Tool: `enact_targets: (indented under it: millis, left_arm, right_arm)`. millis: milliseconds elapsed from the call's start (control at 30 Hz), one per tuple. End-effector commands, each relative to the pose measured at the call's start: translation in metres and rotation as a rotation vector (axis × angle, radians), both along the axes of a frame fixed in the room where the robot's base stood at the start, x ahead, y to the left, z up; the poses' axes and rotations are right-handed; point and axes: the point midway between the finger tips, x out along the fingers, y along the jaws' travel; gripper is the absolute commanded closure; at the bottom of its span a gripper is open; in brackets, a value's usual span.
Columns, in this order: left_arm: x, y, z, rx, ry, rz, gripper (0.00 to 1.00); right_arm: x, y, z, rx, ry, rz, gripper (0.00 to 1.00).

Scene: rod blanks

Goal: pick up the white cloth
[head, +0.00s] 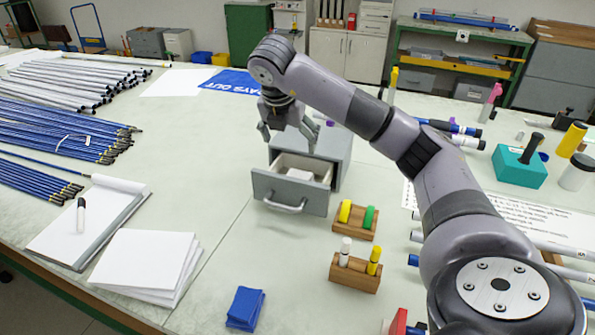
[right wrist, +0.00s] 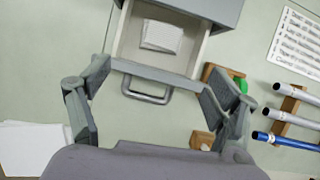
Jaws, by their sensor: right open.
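A small grey drawer cabinet (head: 338,150) stands on the table with its drawer (head: 290,205) pulled open. A white folded item, which looks like the white cloth (head: 300,174), lies inside the drawer. It also shows in the right wrist view (right wrist: 162,36), towards the back of the drawer. My right gripper (head: 290,135) is open and empty, above the cabinet in the head view. In the right wrist view its fingers (right wrist: 157,90) are spread on either side of the drawer handle (right wrist: 147,92), apart from the cloth. My left gripper is not in view.
Wooden holders with yellow and green pieces (head: 357,214) and white and yellow pieces (head: 358,262) stand right of the drawer. A blue folded cloth (head: 245,307) lies in front. White paper (head: 148,262) and blue rods (head: 70,130) lie left. The table just left of the drawer is clear.

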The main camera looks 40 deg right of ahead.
Motion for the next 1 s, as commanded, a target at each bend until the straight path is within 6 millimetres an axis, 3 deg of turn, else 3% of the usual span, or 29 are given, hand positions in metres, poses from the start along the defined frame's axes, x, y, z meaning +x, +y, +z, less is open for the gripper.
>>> enact_targets:
  millis: [100, 267, 500, 700, 1000]
  left_arm:
    - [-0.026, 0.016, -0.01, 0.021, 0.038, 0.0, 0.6]
    - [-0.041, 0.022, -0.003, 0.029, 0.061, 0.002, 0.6]
    - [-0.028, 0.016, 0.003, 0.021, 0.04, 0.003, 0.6]
    - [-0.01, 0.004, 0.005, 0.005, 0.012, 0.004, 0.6]
    - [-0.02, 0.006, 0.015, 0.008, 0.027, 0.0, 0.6]
  right_arm:
    - [0.002, -0.007, -0.025, -0.002, 0.009, -0.004, 0.18]
    - [0.009, -0.019, -0.053, -0.002, 0.009, -0.003, 0.18]
    - [0.019, -0.034, -0.095, -0.001, 0.007, -0.001, 0.18]
    - [0.022, -0.038, -0.109, 0.001, 0.005, 0.001, 0.18]
    - [0.026, -0.051, -0.146, 0.001, 0.007, 0.0, 0.18]
